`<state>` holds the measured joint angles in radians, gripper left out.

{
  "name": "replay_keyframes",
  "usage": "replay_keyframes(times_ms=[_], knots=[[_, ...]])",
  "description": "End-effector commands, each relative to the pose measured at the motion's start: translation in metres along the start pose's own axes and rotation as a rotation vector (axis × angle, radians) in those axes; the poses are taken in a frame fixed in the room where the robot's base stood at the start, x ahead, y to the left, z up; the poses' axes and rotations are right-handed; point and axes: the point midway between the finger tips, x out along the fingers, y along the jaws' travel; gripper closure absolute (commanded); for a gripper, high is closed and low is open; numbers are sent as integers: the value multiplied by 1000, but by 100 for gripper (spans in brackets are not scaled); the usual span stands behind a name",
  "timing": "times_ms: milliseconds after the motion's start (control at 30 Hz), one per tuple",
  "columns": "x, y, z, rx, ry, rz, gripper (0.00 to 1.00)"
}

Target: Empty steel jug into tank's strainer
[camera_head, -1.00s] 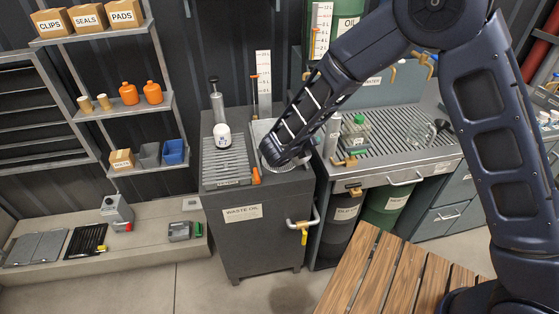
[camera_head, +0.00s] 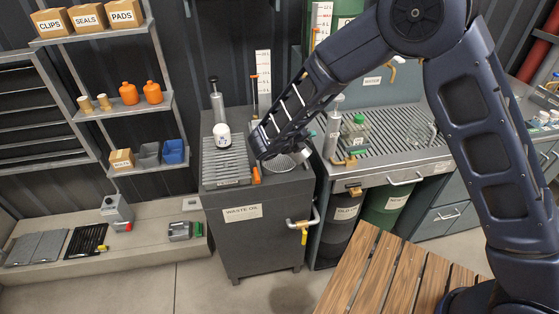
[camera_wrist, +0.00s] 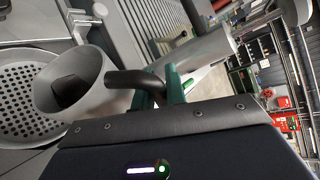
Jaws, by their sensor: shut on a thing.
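In the wrist view my gripper (camera_wrist: 163,92) is shut on the dark handle (camera_wrist: 128,78) of the grey steel jug (camera_wrist: 98,88). The jug's round mouth faces left in that view, with something dark inside; I cannot tell if it is liquid. The perforated strainer (camera_wrist: 18,92) lies just beyond the mouth, partly covered by the jug. In the head view the strainer (camera_head: 272,163) sits in the top of the waste oil tank (camera_head: 255,225). My gripper end is over it.
A grey canister (camera_head: 333,130) and a green-capped bottle (camera_head: 356,132) stand on the ribbed bench to the right. A wooden slatted table (camera_head: 375,275) is in front.

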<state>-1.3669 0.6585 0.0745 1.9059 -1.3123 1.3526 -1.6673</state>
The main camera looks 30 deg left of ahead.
Motion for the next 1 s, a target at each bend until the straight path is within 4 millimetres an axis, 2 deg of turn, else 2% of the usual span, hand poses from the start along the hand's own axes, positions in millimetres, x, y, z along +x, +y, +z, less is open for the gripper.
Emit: replay_keyframes(times_ms=[1000], knots=[[-3,9,13,-177,38,-74,100]])
